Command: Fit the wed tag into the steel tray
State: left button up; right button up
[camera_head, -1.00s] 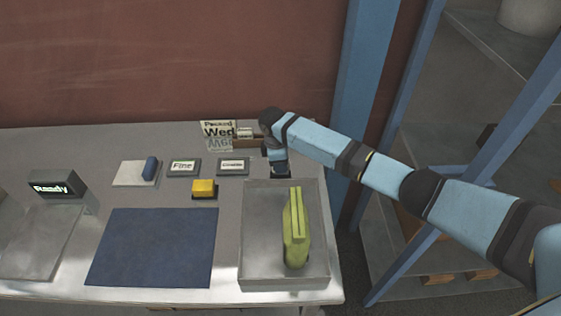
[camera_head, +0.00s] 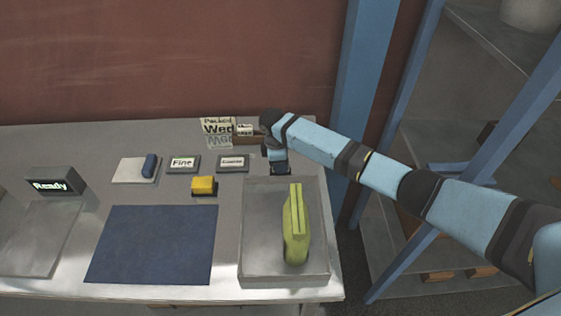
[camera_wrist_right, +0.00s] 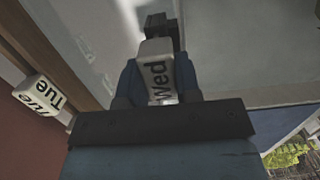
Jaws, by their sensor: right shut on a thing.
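My right gripper (camera_head: 280,169) is by the back edge of the steel tray (camera_head: 261,232), pointing down. In the right wrist view its blue fingers (camera_wrist_right: 157,72) are shut on a white block, the wed tag (camera_wrist_right: 158,84), with "wed" in black letters. The tag is hidden behind the gripper and arm in the head view. The steel tray is a shallow grey box at the table's front right, and a yellow-green upright thing (camera_head: 296,232) stands in it. My left gripper is not in view.
A "Tue" block (camera_wrist_right: 42,95) shows in the wrist view. A yellow block (camera_head: 203,185), Fine and Coarse plates and a blue mat (camera_head: 153,245) lie left of the tray.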

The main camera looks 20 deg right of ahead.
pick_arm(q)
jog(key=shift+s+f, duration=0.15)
pick_arm(e)
jog(key=shift+f, duration=0.15)
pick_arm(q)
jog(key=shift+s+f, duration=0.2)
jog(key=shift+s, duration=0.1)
pick_arm(e)
jog(key=shift+f, duration=0.15)
jog(key=o, duration=1)
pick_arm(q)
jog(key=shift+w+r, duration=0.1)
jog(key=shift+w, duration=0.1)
pick_arm(e)
jog(key=shift+r, duration=0.3)
pick_arm(q)
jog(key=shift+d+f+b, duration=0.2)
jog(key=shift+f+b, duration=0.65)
jog(key=shift+b, duration=0.25)
pick_arm(e)
jog(key=r, duration=0.4)
jog(key=a+r, duration=0.1)
jog(key=r, duration=0.8)
jog(key=shift+w+a, duration=0.2)
jog(key=shift+a, duration=0.15)
